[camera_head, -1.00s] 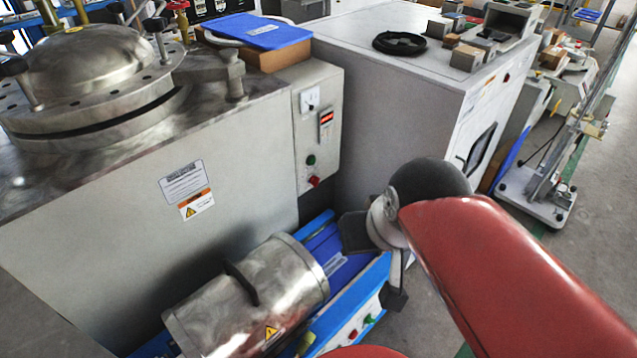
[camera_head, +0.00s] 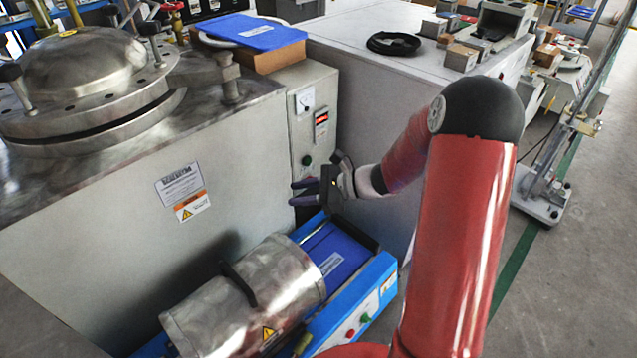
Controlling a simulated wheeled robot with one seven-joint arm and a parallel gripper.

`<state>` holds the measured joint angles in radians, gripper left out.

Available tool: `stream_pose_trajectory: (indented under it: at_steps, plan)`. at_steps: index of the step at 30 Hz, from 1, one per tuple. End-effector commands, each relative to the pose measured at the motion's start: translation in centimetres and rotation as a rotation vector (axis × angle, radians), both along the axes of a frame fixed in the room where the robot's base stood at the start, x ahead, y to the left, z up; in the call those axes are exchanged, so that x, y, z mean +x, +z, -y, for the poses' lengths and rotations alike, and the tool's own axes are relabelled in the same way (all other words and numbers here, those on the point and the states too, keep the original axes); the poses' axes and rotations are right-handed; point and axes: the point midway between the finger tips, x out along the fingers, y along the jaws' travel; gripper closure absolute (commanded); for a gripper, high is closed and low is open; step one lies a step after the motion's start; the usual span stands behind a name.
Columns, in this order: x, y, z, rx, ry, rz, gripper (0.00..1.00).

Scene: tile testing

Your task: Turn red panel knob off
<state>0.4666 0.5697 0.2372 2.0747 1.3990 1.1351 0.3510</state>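The grey control panel (camera_head: 325,92) on the front of the large grey machine carries a gauge, a lit red display and a green knob (camera_head: 306,160). The red panel knob showed just below the green one earlier. It is now hidden behind my gripper. My gripper (camera_head: 299,192) is at the panel's lower part, its two dark fingers pointing left, one above the other with a gap between them. It looks open. I see nothing held in it, and I cannot tell whether a finger touches the knob.
A blue machine (camera_head: 378,283) with a metal cylinder (camera_head: 245,302) lies below my gripper, with its own small red knob (camera_head: 350,333) and green knob (camera_head: 365,318). A grey cabinet (camera_head: 375,125) stands close on the right. Open floor is at the far right.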

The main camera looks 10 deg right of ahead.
Motion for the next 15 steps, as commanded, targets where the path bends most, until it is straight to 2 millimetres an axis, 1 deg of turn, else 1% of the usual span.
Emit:
stream_pose_trajectory:
  at_steps: [1,3,5,6,9,12,15]
  plan:
    - [1.5,-1.6,1.0,0.084,-0.078,-0.056,0.68]
    - [3.6,-3.5,2.5,0.201,-0.194,-0.123,0.68]
    - [5.2,-5.3,4.0,0.303,-0.294,-0.18,0.68]
    - [6.2,-6.5,5.0,0.366,-0.36,-0.213,0.68]
    - [8.1,-9.5,7.6,0.509,-0.508,-0.286,0.68]
    - [9.1,-12.1,9.7,0.615,-0.623,-0.34,0.68]
    - [9.6,-13.6,11.0,0.681,-0.694,-0.369,0.68]
